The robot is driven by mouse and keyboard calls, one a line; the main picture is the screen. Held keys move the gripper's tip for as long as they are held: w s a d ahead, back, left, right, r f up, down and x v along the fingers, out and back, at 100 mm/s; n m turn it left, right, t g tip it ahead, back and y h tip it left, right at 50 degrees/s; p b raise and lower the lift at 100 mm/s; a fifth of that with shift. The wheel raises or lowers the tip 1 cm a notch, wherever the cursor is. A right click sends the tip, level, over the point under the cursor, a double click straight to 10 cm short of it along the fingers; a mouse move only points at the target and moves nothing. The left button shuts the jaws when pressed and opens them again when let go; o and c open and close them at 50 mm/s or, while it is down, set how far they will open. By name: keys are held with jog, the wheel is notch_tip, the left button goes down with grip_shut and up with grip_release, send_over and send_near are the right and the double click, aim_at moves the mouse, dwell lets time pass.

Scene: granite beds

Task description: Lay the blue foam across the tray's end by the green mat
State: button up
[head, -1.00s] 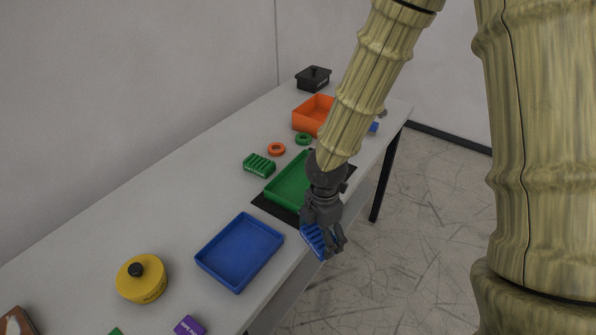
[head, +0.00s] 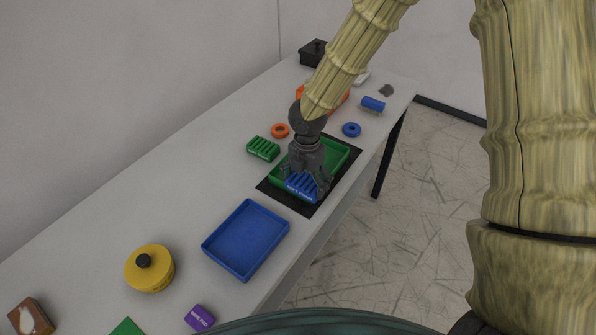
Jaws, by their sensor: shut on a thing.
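The blue foam (head: 299,187) is a ribbed block, gripped by my gripper (head: 308,190). It is over the near end of the green tray (head: 342,158), which sits on a black mat (head: 290,201). I cannot tell whether the foam touches the tray. My gripper and the foam hide part of the tray. A blue tray (head: 246,240) lies empty nearer to me. A green piece (head: 127,327), perhaps the green mat, is cut off by the bottom edge.
A green ribbed block (head: 263,149) and an orange ring (head: 280,131) lie left of the green tray. A blue ring (head: 351,130) and blue block (head: 373,104) lie beyond it. A yellow lidded pot (head: 150,268) and purple box (head: 199,317) are nearer. The table's front edge runs along the right.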

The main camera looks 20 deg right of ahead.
aim_at(297, 176)
jog(key=w, duration=0.1)
jog(key=w+p, duration=0.1)
jog(key=w, duration=0.3)
jog(key=shift+w+a+f+p, duration=0.2)
jog(key=shift+w+a+p, duration=0.05)
jog(key=shift+a+p, duration=0.15)
jog(key=shift+w+f, duration=0.15)
jog(key=shift+f+p, duration=0.85)
jog(key=shift+f, duration=0.85)
jog(key=shift+f, duration=0.1)
jog(key=o, duration=0.5)
jog(key=shift+o, duration=0.2)
notch_tip(297, 176, up, 12)
jog(key=b, duration=0.3)
